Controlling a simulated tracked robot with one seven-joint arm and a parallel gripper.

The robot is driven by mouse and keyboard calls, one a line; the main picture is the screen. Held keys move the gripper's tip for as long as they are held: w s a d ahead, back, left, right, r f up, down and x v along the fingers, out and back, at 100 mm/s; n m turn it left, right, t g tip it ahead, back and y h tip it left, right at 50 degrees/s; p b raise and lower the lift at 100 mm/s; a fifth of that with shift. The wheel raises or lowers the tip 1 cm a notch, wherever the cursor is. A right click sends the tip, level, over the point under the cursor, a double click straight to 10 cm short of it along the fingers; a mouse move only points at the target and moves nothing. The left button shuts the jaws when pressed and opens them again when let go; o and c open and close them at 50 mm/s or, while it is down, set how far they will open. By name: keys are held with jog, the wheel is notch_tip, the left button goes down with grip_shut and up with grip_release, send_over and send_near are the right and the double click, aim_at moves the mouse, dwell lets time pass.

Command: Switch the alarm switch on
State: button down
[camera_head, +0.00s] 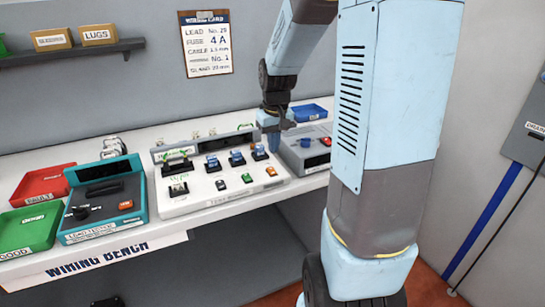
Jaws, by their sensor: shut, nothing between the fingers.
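A white control panel (205,202) sits on the bench in the middle. It carries a row of blue-topped parts (237,158) and, nearer its front, small dark, green and orange switches or buttons, among them an orange one (271,171). Their labels are too small to read, so I cannot tell which control is the alarm switch. My gripper (273,144) points down with its blue fingertips together and empty. It appears at the right end of the panel, near the rightmost blue-topped part; I cannot tell whether it touches anything.
A teal tester box (106,212) stands left of the panel, beside a red tray (41,186) and a green tray (30,229). A grey unit (306,150) and a blue tray (309,113) stand to the right. A wiring card (206,43) hangs on the wall.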

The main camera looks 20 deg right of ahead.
notch_tip(320, 180, up, 7)
send_over(270, 167)
jog(key=s, duration=0.4)
jog(key=shift+w+f, duration=0.15)
jog(key=shift+f, duration=0.05)
jog(key=shift+w, duration=0.1)
jog(key=shift+w+f, duration=0.1)
jog(key=shift+w, duration=0.5)
jog(key=shift+f, duration=0.1)
jog(key=f, duration=0.4)
jog(key=w+f, duration=0.1)
jog(key=f, duration=0.8)
jog(key=shift+w+f, duration=0.35)
